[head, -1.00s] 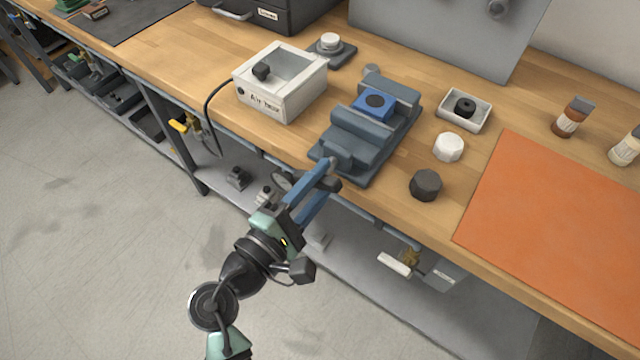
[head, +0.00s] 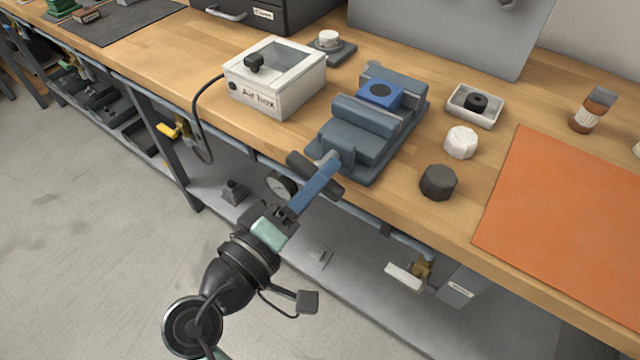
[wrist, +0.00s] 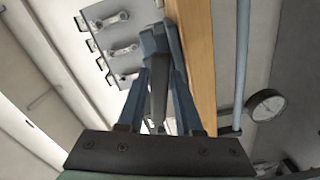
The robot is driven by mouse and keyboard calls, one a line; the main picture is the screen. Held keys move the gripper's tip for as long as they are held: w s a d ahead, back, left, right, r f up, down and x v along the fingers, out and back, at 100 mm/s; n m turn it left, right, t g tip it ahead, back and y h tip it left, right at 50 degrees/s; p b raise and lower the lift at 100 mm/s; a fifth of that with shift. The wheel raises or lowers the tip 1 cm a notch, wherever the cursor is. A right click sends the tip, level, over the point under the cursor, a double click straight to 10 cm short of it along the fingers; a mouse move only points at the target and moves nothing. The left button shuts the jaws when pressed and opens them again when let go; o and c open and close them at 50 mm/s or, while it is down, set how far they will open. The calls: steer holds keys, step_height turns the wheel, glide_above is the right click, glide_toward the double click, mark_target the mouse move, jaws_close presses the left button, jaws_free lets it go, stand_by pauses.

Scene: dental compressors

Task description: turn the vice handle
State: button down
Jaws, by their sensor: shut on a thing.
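The grey-blue vice (head: 365,125) sits at the bench's front edge with a blue block (head: 380,94) in its jaws. Its dark bar handle (head: 328,184) hangs off the front end, slanting from upper left to lower right. My gripper (head: 325,170) reaches up from the floor side, its blue fingers crossing the middle of the bar. In the wrist view, the handle (wrist: 158,88) runs between the two fingers, and my gripper (wrist: 159,65) is shut on it. The fingers hide part of the bar in the head view.
The air box (head: 275,80) stands left of the vice. A white knob (head: 461,142), a dark knob (head: 438,183) and an orange mat (head: 570,220) lie to the right. A gauge (head: 281,187) and a valve (head: 420,267) sit under the bench edge.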

steer(key=shift+a+m, duration=0.1)
steer(key=shift+m, duration=0.2)
stand_by(0.4)
steer(key=c, duration=0.7)
jaws_free()
steer(key=v, duration=1.3)
